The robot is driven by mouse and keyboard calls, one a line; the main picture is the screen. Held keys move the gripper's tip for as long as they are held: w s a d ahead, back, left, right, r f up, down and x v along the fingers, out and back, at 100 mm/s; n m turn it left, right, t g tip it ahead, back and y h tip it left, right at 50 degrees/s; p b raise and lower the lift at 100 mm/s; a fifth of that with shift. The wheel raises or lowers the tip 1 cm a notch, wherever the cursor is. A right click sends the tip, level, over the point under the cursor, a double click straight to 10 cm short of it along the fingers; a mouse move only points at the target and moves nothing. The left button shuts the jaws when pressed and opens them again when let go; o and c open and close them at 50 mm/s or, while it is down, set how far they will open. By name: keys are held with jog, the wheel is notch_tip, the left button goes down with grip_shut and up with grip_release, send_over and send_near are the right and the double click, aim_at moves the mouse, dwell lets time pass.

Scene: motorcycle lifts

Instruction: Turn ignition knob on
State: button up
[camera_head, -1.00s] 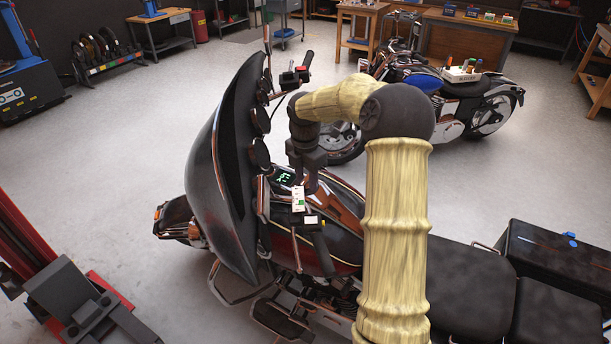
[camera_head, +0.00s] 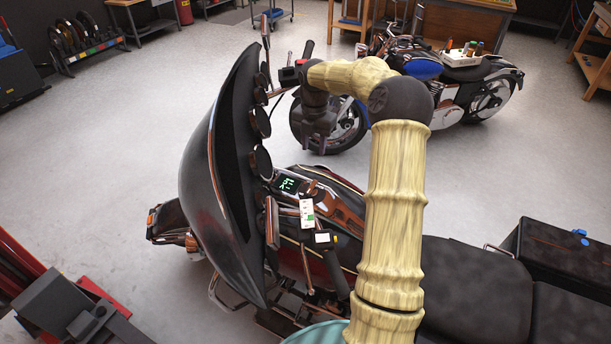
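The black motorcycle (camera_head: 225,190) stands in front of me, its dark fairing to the left. A small lit display (camera_head: 287,184) sits on its console, just ahead of the tank (camera_head: 335,190). I cannot pick out the ignition knob for certain; it is too small or hidden. My gripper (camera_head: 319,150) hangs pointing down, above and to the right of the display, apart from the console. It looks empty, but its fingers are too dark and small to show whether they are open.
A white and green tag-like piece (camera_head: 307,212) is by the near handlebar. Dark round gauges or mirrors (camera_head: 260,160) line the fairing's inner side. Another motorcycle with a blue tank (camera_head: 418,68) stands behind. A red and black lift part (camera_head: 75,310) is at the lower left. Open floor lies at left.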

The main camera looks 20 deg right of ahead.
aim_at(312, 186)
jog(key=shift+w+d+r, duration=0.1)
jog(key=shift+w+r, duration=0.05)
jog(key=shift+w, duration=0.25)
notch_tip(312, 186, down, 18)
jog(key=p, duration=0.4)
jog(key=shift+r, duration=0.25)
jog(key=shift+c, duration=0.2)
grip_shut()
